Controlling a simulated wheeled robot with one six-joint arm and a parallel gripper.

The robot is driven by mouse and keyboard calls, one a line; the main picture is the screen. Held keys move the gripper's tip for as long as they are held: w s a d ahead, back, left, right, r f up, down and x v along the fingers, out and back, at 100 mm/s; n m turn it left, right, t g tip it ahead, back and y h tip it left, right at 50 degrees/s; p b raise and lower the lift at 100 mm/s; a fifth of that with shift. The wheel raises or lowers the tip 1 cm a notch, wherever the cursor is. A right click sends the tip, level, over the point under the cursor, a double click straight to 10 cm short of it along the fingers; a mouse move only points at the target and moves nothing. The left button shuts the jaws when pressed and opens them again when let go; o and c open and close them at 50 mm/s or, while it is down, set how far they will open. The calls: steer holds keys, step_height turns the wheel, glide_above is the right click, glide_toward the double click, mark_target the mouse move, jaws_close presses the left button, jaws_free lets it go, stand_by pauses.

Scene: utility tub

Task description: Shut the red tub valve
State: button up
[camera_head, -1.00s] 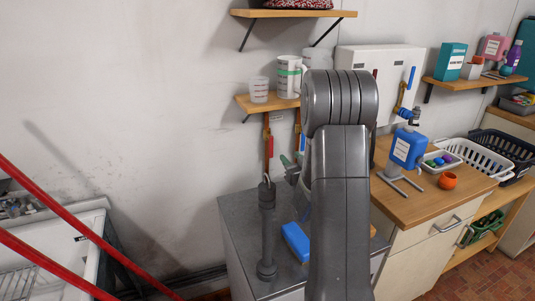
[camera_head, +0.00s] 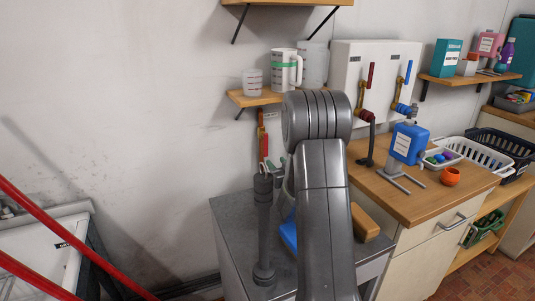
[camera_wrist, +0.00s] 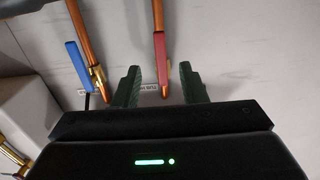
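The red tub valve handle (camera_wrist: 160,52) lies along a copper pipe in the wrist view, in line with it. It also shows small in the head view (camera_head: 263,146), on the wall below the shelf. My gripper (camera_wrist: 158,84) is open, its two dark green fingers apart on either side of the red handle's line. I cannot tell whether the fingers touch the handle or how deep they reach. In the head view my arm hides most of the gripper.
A blue-handled valve (camera_wrist: 77,66) is close left of the gripper in the wrist view. A grey post (camera_head: 264,230) stands on the grey cabinet near my arm. A white panel (camera_head: 345,65) with red and blue levers hangs right. A shelf (camera_head: 240,99) holds cups above.

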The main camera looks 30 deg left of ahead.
mark_target(266, 152)
steer(key=p+x, duration=0.1)
steer(key=x, duration=0.7)
steer(key=shift+w+a, duration=0.2)
steer(key=shift+w, duration=0.05)
jaws_close()
